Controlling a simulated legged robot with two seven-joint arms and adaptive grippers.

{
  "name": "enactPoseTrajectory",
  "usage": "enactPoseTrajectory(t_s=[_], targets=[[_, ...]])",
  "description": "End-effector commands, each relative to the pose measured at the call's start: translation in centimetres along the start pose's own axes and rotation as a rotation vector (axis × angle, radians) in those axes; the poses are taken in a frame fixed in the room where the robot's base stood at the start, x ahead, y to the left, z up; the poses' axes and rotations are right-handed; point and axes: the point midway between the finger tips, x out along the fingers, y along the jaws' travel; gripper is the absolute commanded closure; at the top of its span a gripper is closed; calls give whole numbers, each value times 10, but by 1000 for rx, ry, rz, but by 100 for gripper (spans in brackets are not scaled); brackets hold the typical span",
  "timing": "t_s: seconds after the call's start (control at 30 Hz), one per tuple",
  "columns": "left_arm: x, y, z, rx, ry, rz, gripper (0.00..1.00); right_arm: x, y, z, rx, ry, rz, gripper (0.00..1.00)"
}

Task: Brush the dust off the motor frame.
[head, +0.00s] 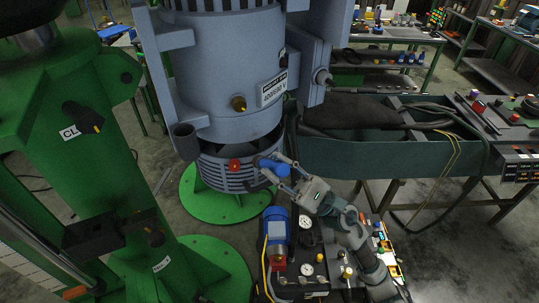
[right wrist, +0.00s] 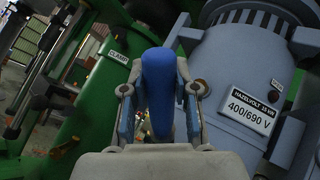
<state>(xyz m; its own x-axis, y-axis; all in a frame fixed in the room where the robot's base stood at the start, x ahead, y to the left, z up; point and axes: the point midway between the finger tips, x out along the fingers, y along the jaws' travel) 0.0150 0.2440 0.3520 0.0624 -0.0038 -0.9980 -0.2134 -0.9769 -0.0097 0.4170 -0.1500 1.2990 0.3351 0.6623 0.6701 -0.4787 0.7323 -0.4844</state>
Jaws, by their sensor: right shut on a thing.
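The motor frame (head: 222,85) is a large blue-grey housing standing upright in the middle of the head view. It has a slotted lower ring (head: 222,176) and a rating plate. It also fills the right side of the right wrist view (right wrist: 235,65). My right gripper (head: 279,171) is shut on a blue-handled tool (right wrist: 158,80), seemingly the brush, close in front of the slotted ring at its right side. Bristles cannot be made out, and I cannot tell whether the tool touches the motor. No separate dust patch can be made out. My left gripper is not in view.
A green machine column (head: 65,130) stands at the left. A green bench (head: 400,150) with cables and a control box (head: 505,120) stands at the right. Grey floor shows between them.

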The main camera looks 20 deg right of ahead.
Motion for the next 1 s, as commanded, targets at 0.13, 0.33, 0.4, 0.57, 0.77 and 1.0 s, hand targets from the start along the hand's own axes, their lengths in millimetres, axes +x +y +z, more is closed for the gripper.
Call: enactPoseTrajectory(t_s=[0.13, 0.33, 0.4, 0.57, 0.77, 1.0], targets=[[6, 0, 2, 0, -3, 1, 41, 6, -4, -12, 0, -4, -1, 100], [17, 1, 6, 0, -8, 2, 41, 16, -12, -35, 0, -8, -1, 100], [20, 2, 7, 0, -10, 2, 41, 20, -15, -42, 1, -9, 0, 100], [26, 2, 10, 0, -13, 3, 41, 27, -20, -53, 0, -12, -1, 100], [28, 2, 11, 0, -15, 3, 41, 31, -23, -60, 0, -13, 0, 100], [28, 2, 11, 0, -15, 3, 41, 32, -24, -60, 0, -13, 0, 100]])
